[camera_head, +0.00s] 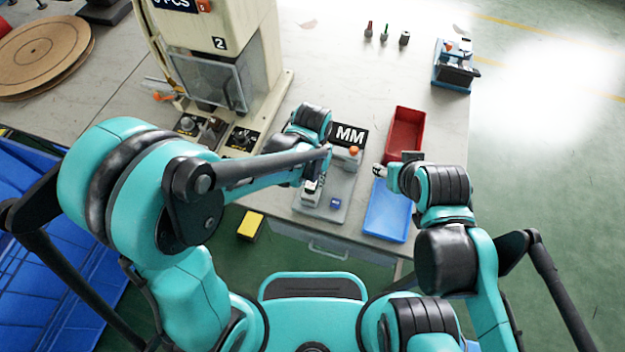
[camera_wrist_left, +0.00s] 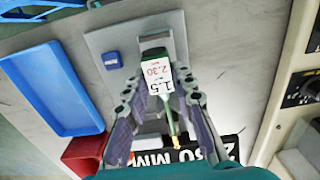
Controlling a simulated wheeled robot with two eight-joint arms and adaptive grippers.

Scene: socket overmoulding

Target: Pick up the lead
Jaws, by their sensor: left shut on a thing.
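The lead (camera_wrist_left: 158,76) shows in the left wrist view as a dark green-black end with a white label reading 1.5 and 2.30, and a thin green stem below it. My left gripper (camera_wrist_left: 161,88) is shut on it, with a finger on each side. In the head view my left gripper (camera_head: 312,186) is over the grey plate (camera_head: 342,182) at the table's front. Whether the lead touches the plate is unclear. My right gripper (camera_head: 380,171) is between the red and blue trays; its fingers are too small to read.
A red tray (camera_head: 421,117) and a blue tray (camera_head: 388,232) lie right of the plate. A large beige machine (camera_head: 262,60) stands behind left. Small tools (camera_head: 385,33) stand at the back.

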